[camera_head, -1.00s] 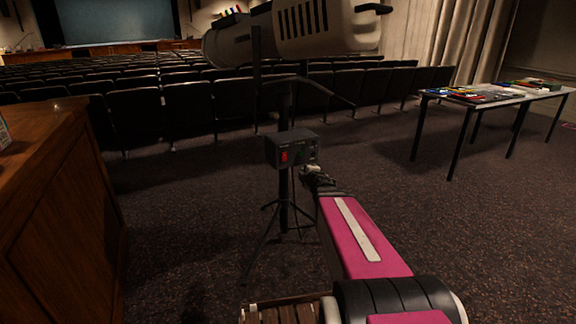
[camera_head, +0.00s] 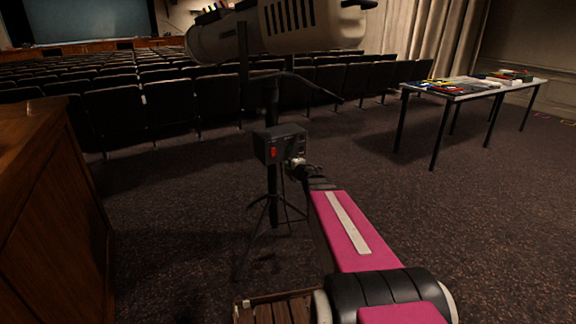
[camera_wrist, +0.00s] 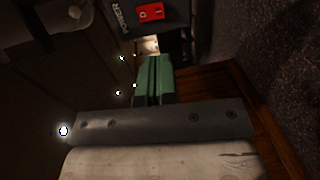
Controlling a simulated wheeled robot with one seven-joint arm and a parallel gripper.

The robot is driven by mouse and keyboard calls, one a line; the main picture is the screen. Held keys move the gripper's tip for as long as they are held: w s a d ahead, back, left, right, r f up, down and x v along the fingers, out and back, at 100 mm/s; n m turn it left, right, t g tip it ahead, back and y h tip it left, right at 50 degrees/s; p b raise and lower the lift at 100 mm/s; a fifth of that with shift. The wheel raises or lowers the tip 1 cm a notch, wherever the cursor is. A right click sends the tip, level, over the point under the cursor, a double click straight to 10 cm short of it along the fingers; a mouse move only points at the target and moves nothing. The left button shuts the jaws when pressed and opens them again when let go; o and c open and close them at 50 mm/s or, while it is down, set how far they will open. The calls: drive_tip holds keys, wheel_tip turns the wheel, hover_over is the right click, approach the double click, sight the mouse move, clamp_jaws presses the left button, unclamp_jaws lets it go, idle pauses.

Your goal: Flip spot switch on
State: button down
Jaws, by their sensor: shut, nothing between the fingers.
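The spot's dark power box (camera_head: 280,144) is fixed on a black tripod stand in the head view. Its red rocker switch (camera_head: 273,153) is on the front face, at the left. In the wrist view the red switch (camera_wrist: 150,12) shows at the top edge beside a white "POWER" label, with pale marks on it. I cannot tell which way it is tipped. My gripper (camera_head: 297,163) is at the box's lower right, to the right of the switch. In the wrist view its green fingers (camera_wrist: 153,66) are together and empty, just below the switch. Contact with the box is unclear.
The large pale spot lamp (camera_head: 275,30) sits above the box on the same stand. A wooden desk (camera_head: 50,200) stands at the left. A table with colourful items (camera_head: 470,90) is at the right. Rows of seats (camera_head: 115,115) lie behind. Carpet around the tripod is clear.

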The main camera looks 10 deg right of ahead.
drive_tip(key=x, duration=1.2)
drive_tip(key=shift+w, duration=0.15)
drive_tip(key=shift+w+a+f, duration=0.1)
drive_tip(key=shift+w, duration=0.15)
drive_tip(key=shift+s, duration=0.25)
approach(274, 156)
drive_tip(key=s+d+f, duration=0.2)
drive_tip(key=s, duration=0.4)
drive_tip(key=shift+w+f, duration=0.1)
drive_tip(key=shift+f, duration=0.05)
